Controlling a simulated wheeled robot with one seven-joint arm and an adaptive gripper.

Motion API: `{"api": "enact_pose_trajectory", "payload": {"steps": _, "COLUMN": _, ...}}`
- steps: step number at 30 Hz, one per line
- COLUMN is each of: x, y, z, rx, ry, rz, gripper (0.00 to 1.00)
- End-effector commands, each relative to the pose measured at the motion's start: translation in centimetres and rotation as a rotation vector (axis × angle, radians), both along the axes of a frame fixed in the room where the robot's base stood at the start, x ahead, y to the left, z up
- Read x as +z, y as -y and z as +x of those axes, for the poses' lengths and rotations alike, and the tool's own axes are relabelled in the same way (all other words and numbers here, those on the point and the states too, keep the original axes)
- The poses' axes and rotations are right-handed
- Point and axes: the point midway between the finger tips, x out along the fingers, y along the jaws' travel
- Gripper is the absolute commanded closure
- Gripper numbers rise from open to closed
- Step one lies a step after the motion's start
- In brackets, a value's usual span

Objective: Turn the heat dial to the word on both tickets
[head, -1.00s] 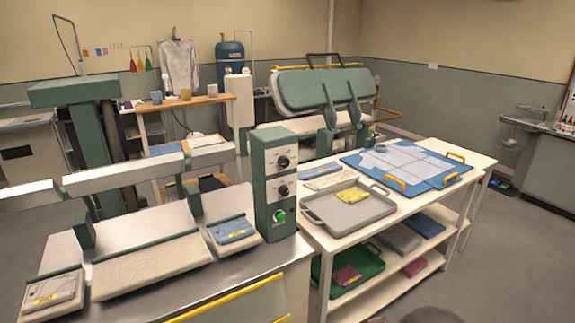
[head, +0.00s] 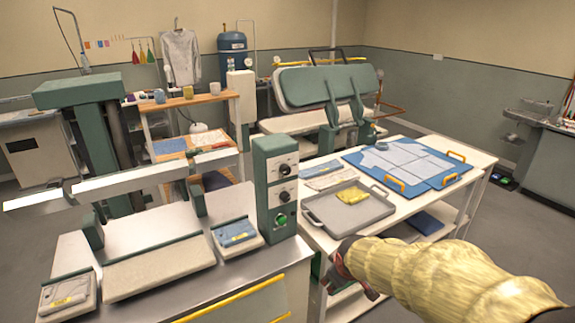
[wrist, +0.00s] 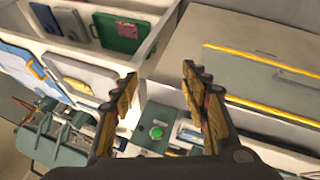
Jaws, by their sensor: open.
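The green control box (head: 275,190) stands at the right end of the press bench. Its pale front has an upper black dial (head: 284,169), a lower black dial (head: 284,196) and a green button (head: 281,219). The dial words are too small to read. A blue piece with a pale yellow label (head: 236,233) lies on the right small pad, and a grey piece with a yellow label (head: 66,294) on the left one; I cannot tell whether these labels are the tickets. My gripper (head: 352,268) is right of and below the box, apart from it. The wrist view shows its fingers (wrist: 158,73) open and empty, with the green button (wrist: 156,132) beyond them.
The white table (head: 408,216) holds a grey tray (head: 330,216) with a yellow cloth (head: 352,196) and a blue board (head: 440,181). Yellow rails edge the bench (head: 228,300). A long press arm (head: 130,182) spans the pads. Open air lies before the box.

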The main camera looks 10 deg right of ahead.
Motion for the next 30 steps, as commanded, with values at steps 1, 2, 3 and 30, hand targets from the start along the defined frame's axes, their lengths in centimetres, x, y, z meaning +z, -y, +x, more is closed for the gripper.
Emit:
{"api": "enact_pose_trajectory", "payload": {"steps": 1, "x": -0.2, "y": 0.4, "z": 3.0, "rx": 0.097, "ry": 0.043, "rz": -0.058, "gripper": 0.54}}
{"api": "enact_pose_trajectory", "payload": {"steps": 2, "x": -0.3, "y": 0.6, "z": 4.9, "rx": 0.163, "ry": 0.078, "rz": -0.099, "gripper": 0.54}}
{"api": "enact_pose_trajectory", "payload": {"steps": 3, "x": -0.4, "y": 0.7, "z": 7.2, "rx": 0.252, "ry": 0.126, "rz": -0.158, "gripper": 0.54}}
{"api": "enact_pose_trajectory", "payload": {"steps": 30, "x": 15.9, "y": -6.6, "z": 24.7, "rx": 1.083, "ry": 0.851, "rz": -1.358, "gripper": 0.54}}
